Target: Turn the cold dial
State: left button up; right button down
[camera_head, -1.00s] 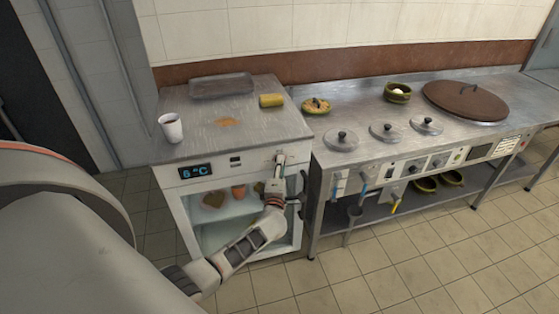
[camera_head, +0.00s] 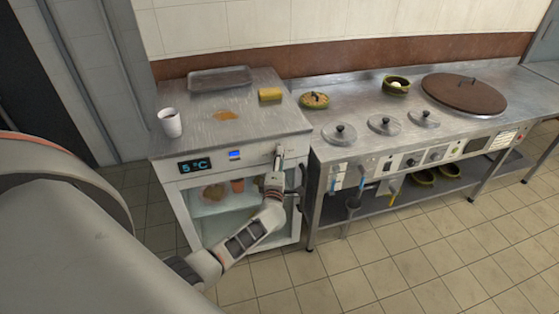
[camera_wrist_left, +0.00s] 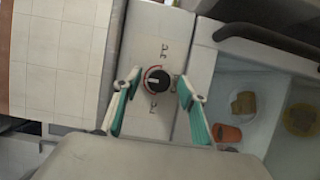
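The cold dial (camera_wrist_left: 157,80) is a round dark knob with a white mark and a partly red ring, on the cold cabinet's white front panel. In the wrist view its mark points left. In the head view the dial is at the panel's right end and mostly hidden by my left gripper (camera_head: 277,162). In the wrist view the green-padded fingers of my left gripper (camera_wrist_left: 159,84) are spread, one on each side of the dial; contact is not clear. The display (camera_head: 194,165) reads 5 °C, and a small blue indicator (camera_head: 235,155) is lit. My right gripper is not in view.
The cabinet's dark door handle (camera_wrist_left: 265,40) lies close to the right finger. On the cabinet top stand a white cup (camera_head: 170,123), a metal tray (camera_head: 220,79) and a yellow block (camera_head: 270,94). The steel stove counter (camera_head: 365,112) adjoins at right.

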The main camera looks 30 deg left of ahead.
pick_arm(q)
jog(key=v, duration=1.2)
dwell(0.3)
jog(key=s+d+m+t+h, duration=0.2)
jog(key=s+d+m+h, duration=0.2)
jog(key=d+m+h, duration=0.45)
jog(key=s+d+f+m+g+h, duration=0.1)
jog(key=s+d+f+m+g, duration=0.2)
jog(key=s+m, duration=0.6)
jog(key=s+d+f+m+g+h, duration=0.1)
jog(key=s+d+f+m+g, duration=0.3)
jog(key=s+m, duration=0.5)
notch_tip(320, 180, down, 2)
jog(key=shift+s+d+f+m, duration=0.15)
jog(key=shift+d+m, duration=0.3)
jog(key=shift+d, duration=0.7)
jog(key=shift+s+h, duration=0.2)
jog(key=shift+h, duration=0.05)
jog(key=shift+c, duration=0.4)
